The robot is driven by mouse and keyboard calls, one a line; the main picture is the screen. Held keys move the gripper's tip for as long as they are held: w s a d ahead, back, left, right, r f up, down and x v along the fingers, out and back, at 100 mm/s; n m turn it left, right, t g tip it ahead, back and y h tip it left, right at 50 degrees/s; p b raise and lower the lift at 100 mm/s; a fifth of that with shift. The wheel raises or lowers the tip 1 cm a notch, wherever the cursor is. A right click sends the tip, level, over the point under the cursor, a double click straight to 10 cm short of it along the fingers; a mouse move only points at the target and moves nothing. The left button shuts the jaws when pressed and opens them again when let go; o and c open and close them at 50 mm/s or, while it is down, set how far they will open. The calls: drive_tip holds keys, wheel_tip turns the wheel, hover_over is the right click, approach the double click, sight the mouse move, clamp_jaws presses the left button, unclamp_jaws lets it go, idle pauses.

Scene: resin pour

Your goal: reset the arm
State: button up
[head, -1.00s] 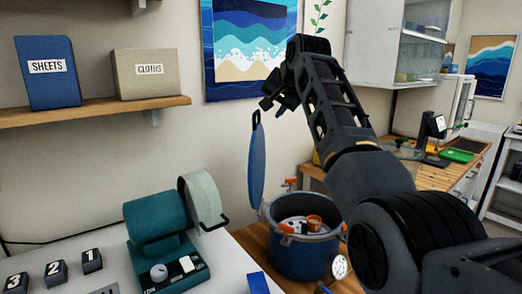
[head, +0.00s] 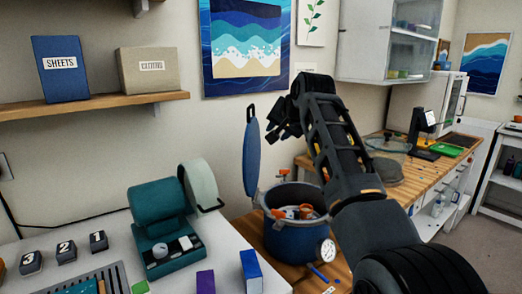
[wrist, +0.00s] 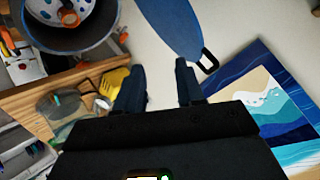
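My arm rises from the lower right of the head view, and my gripper (head: 282,126) is at its far end, in front of the wall. In the wrist view my gripper's two fingers (wrist: 159,88) stand apart with nothing between them. A blue pot (head: 293,232) with a gauge stands on the wooden bench below my gripper, with orange and white items inside. A blue round lid (head: 251,155) stands upright beside the pot, left of my gripper. The lid also shows in the wrist view (wrist: 172,28), beyond the fingers and apart from them.
A teal machine (head: 164,222) sits on the white table at left, near numbered blocks (head: 66,252) and purple and blue boxes. A shelf (head: 100,106) holds a binder and a cloth box. A wall cabinet (head: 388,45) hangs at right above the bench with a glass-lidded vessel (head: 386,153).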

drive_tip(key=s+d+f, duration=0.2)
drive_tip(key=s+f, duration=0.2)
drive_tip(key=f, duration=0.5)
drive_tip(key=s+d+f+t+h, duration=0.15)
drive_tip(key=s+f, duration=0.25)
drive_tip(key=f, duration=0.4)
drive_tip(key=s+d+f, duration=0.3)
drive_tip(key=s+f, duration=0.1)
drive_tip(key=f, duration=0.5)
drive_tip(key=s+d+f+n, duration=0.1)
drive_tip(key=s+d+f, duration=0.1)
drive_tip(key=s+f, duration=0.35)
drive_tip(key=s+d+f, duration=0.2)
drive_tip(key=s, duration=0.6)
drive_tip(key=s+d+f+n, duration=0.1)
drive_tip(key=s+f, duration=0.2)
drive_tip(key=s, duration=0.3)
drive_tip(key=s+d+r+n+t+h, duration=0.1)
drive_tip(key=s+d, duration=0.1)
drive_tip(key=s, duration=1)
drive_tip(key=s+d+r+t, duration=0.1)
drive_tip(key=s+d, duration=0.1)
drive_tip(key=s, duration=1.1)
drive_tip(key=s+d+r+n+t, duration=0.1)
drive_tip(key=s+r, duration=1.2)
drive_tip(key=s, duration=0.2)
drive_tip(key=shift+s+r+h, duration=0.25)
drive_tip(key=shift+r+h, duration=0.15)
drive_tip(key=shift+h, duration=0.05)
